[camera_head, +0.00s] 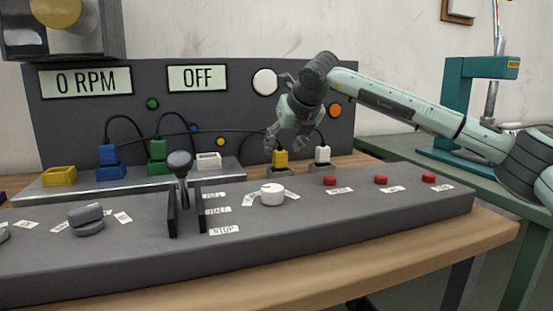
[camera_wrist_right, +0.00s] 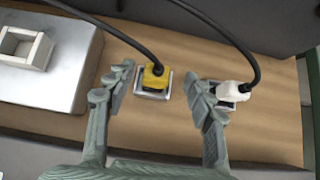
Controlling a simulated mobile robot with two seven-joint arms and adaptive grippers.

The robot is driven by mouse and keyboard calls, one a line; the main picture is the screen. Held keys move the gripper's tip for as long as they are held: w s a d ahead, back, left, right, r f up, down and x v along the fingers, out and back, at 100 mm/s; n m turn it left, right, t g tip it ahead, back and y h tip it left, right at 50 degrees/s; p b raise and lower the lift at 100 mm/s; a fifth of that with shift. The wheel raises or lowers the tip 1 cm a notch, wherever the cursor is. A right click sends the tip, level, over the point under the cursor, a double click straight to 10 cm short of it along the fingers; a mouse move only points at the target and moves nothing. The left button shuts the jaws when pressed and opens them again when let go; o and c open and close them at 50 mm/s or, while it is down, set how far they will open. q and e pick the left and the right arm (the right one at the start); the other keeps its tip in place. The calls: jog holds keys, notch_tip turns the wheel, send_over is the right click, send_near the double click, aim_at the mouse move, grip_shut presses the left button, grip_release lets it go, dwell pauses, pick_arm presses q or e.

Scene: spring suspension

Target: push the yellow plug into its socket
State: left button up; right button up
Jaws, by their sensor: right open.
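The yellow plug (camera_head: 280,157) stands upright in a small grey holder (camera_head: 281,171) on the wooden table, with a black cable from its top. In the right wrist view the yellow plug (camera_wrist_right: 153,80) lies between the two spread fingers, apart from both. My right gripper (camera_head: 290,139) is open and empty, just above the yellow plug. The yellow socket (camera_head: 59,176) is an open box at the left end of the metal plate. My left gripper is not in view.
The white plug (camera_head: 322,154) stands close to the right finger. Blue (camera_head: 108,155) and green (camera_head: 157,150) plugs sit in their sockets on the plate (camera_head: 225,177); the white socket (camera_head: 208,161) is empty. A lever (camera_head: 180,166) rises in front. Cables hang before the panel.

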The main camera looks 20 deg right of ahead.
aim_at(277, 158)
jog(key=p+x, duration=0.1)
jog(key=x, duration=0.6)
jog(key=shift+a+f, duration=0.1)
jog(key=shift+f, duration=0.1)
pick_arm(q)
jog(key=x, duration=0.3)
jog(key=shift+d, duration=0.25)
pick_arm(e)
grip_shut()
